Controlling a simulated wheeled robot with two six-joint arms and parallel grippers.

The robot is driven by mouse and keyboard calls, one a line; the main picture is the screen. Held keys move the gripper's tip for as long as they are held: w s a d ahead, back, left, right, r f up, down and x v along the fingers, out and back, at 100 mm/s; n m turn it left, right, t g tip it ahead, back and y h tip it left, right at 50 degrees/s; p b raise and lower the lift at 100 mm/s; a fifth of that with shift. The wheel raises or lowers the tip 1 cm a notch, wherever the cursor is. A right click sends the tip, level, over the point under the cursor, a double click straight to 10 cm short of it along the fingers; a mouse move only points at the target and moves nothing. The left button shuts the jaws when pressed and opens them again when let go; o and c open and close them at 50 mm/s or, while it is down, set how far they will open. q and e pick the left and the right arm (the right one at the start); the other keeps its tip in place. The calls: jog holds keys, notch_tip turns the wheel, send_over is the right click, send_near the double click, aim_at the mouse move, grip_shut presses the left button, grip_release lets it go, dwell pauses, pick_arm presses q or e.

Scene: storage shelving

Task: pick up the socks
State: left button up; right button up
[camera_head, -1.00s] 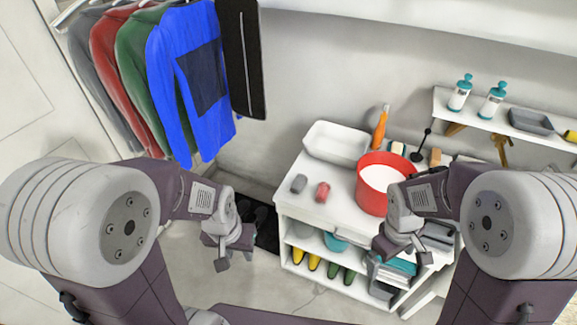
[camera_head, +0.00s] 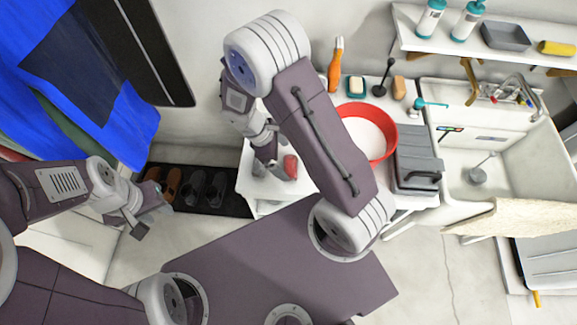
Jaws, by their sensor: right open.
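Two small rolled bundles that look like the socks lie on the white cabinet top (camera_head: 262,188). The red sock roll (camera_head: 290,166) shows clearly. The grey sock roll (camera_head: 259,169) is just left of it, partly hidden by my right gripper. My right gripper (camera_head: 268,156) points down over the cabinet's left part, close to the socks, open, with nothing seen between its fingers. I cannot tell whether it touches the grey roll. My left gripper (camera_head: 137,226) hangs over the floor at the left, away from the socks; its jaws are too unclear to judge.
A red basin (camera_head: 380,124) stands right of my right forearm, with a dark grey case (camera_head: 418,160) beyond. An orange bottle (camera_head: 336,64) stands behind. Black mat with shoes (camera_head: 200,191) lies left of the cabinet. Hanging clothes (camera_head: 60,70) fill the upper left; a sink (camera_head: 500,150) is right.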

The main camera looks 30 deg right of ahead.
aim_at(289, 165)
jog(key=shift+x, duration=0.9)
jog(key=shift+w+d+f, duration=0.1)
jog(key=shift+w+f, duration=0.25)
jog(key=shift+f, duration=0.1)
jog(key=b+x, duration=0.1)
jog(key=x, duration=0.4)
jog(key=shift+s, duration=0.1)
jog(key=shift+f, duration=0.1)
jog(key=c, duration=1.3)
pick_arm(q)
jog(key=shift+w+r+p, duration=0.3)
jog(key=shift+p, duration=0.7)
pick_arm(e)
notch_tip(289, 165, up, 10)
jog(key=shift+r, duration=0.1)
